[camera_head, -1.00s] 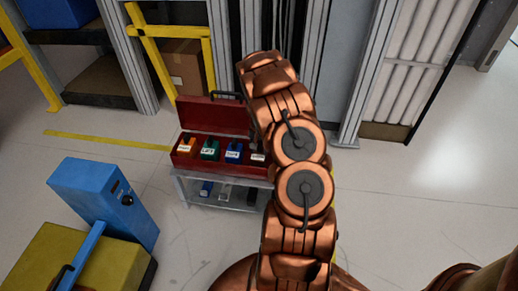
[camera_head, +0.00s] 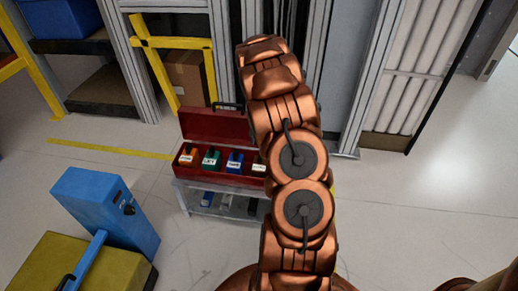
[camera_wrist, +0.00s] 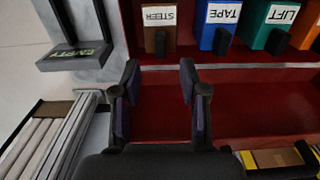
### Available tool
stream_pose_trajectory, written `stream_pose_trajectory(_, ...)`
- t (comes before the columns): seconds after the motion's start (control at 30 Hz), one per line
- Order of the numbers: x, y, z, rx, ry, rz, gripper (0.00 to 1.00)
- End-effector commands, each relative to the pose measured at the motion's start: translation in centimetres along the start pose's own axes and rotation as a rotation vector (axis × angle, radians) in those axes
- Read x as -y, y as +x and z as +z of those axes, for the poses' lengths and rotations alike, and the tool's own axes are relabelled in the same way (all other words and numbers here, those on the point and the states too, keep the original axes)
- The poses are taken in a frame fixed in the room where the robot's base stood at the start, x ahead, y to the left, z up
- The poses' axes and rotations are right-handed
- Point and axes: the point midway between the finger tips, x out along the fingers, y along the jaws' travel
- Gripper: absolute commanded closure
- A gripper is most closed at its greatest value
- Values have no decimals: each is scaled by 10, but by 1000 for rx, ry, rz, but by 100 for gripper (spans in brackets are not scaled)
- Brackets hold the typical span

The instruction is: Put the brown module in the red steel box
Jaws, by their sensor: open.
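The brown module (camera_wrist: 150,35), labelled STEER, sits in the red steel box (camera_wrist: 240,105) at the end of a row in the wrist view. In the head view the box (camera_head: 213,124) stands with its lid up on a grey stand, and only a pale label at the row's right end shows beside my arm. My gripper (camera_wrist: 159,72) is open and empty in the wrist view. Its fingertips appear just below the brown module, one on each side; I cannot tell whether they touch anything. My arm hides the gripper in the head view.
A blue module (camera_wrist: 213,33), a green module (camera_wrist: 258,35) and an orange module (camera_wrist: 304,30) stand beside the brown one. An EMPTY label (camera_wrist: 80,52) lies outside the box at left. The stand (camera_head: 228,208) holds items below. A blue case (camera_head: 105,215) stands left.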

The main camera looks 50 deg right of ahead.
Motion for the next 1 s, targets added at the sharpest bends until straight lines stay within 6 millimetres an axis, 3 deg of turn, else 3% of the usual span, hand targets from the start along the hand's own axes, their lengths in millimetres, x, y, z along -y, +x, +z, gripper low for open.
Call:
stream_pose_trajectory(0.13, 5, -16, 9, 1, -17, 6, 57)
stream_pose_trajectory(0.27, 17, -40, 34, 8, -63, 22, 57)
stream_pose_trajectory(0.7, 51, -124, 176, 74, -296, 70, 57)
stream_pose_trajectory(1.0, 49, -162, 285, 131, -484, 82, 57)
